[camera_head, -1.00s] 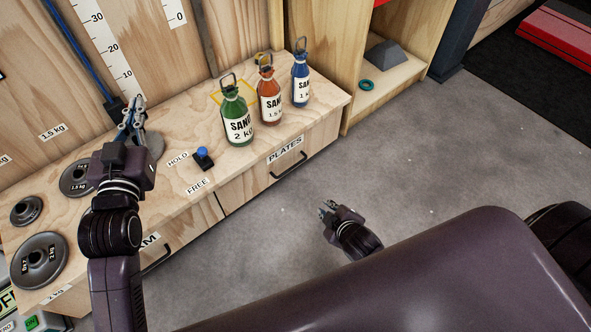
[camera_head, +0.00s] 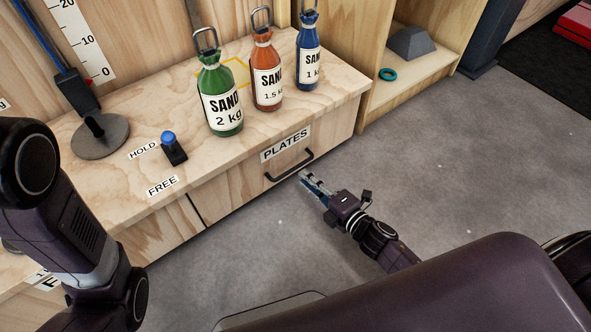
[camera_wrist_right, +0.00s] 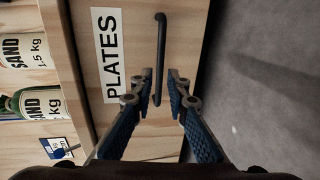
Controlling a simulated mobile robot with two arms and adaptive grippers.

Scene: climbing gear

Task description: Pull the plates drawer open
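The plates drawer (camera_head: 235,187) is a plywood front under the bench top, shut flush, with a PLATES label (camera_head: 285,145). Its black bar handle (camera_head: 290,166) is below the label; it also shows in the right wrist view (camera_wrist_right: 161,45), running up and down there. My right gripper (camera_head: 309,183) is just in front of the handle's right part. In the right wrist view its blue-padded fingers (camera_wrist_right: 164,85) are apart, with the handle's near end between or just beyond the tips; contact cannot be told. My left arm is at the left edge; its gripper is out of view.
Green (camera_head: 221,100), orange (camera_head: 267,80) and blue (camera_head: 308,60) sand bottles stand on the bench top (camera_head: 225,155). A blue-knobbed lever (camera_head: 172,148) sits between HOLD and FREE labels. A plate stand (camera_head: 100,137) is at left. The floor (camera_head: 440,150) before the drawer is clear.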

